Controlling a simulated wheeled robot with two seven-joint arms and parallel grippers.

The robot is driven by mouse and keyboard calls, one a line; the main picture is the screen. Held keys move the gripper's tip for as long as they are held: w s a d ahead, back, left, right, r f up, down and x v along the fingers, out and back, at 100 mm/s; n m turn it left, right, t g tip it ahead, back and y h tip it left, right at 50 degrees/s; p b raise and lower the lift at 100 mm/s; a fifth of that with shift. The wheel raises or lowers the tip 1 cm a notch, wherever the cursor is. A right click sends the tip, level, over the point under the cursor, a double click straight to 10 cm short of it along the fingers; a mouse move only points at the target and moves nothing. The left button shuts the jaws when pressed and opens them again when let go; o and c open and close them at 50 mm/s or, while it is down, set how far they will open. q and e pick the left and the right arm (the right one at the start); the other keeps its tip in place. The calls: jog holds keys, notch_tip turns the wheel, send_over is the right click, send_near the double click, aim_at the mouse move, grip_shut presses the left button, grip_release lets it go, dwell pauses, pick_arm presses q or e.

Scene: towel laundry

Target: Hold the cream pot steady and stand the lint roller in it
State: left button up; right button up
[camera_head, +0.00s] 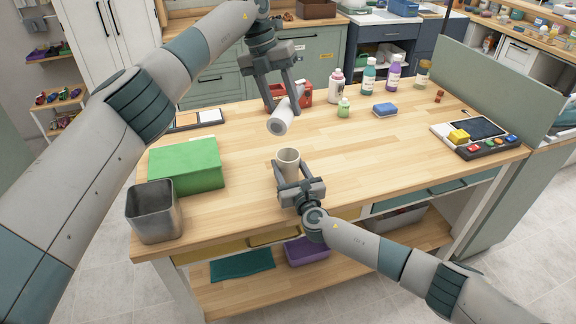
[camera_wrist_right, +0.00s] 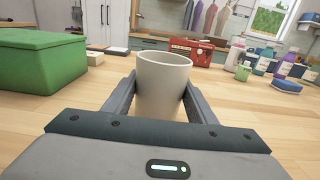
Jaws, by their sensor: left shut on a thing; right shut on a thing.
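The cream pot (camera_head: 289,157) stands upright on the wooden table, its open top facing up and empty as far as I can see. My right gripper (camera_head: 287,178) is shut around the pot from the front; the pot (camera_wrist_right: 164,80) also shows between its two fingers in the right wrist view. The lint roller (camera_head: 280,119), a white cylinder, hangs tilted from my left gripper (camera_head: 284,105), which is shut on it. The roller is above and slightly behind the pot, apart from it. The roller's handle is mostly hidden by the fingers.
A green box (camera_head: 187,165) and a metal bin (camera_head: 153,212) stand at the table's left. Several bottles, a blue sponge (camera_head: 385,109) and a keypad device (camera_head: 478,135) lie farther right. The table right of the pot is clear.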

pick_arm(q)
notch_tip(320, 180, down, 13)
jog(key=shift+r, duration=0.15)
dwell(1.6)
jog(key=o, duration=1.2)
jog(key=shift+r, duration=0.1)
notch_tip(320, 180, up, 13)
jog(key=shift+f, duration=0.1)
dwell(0.6)
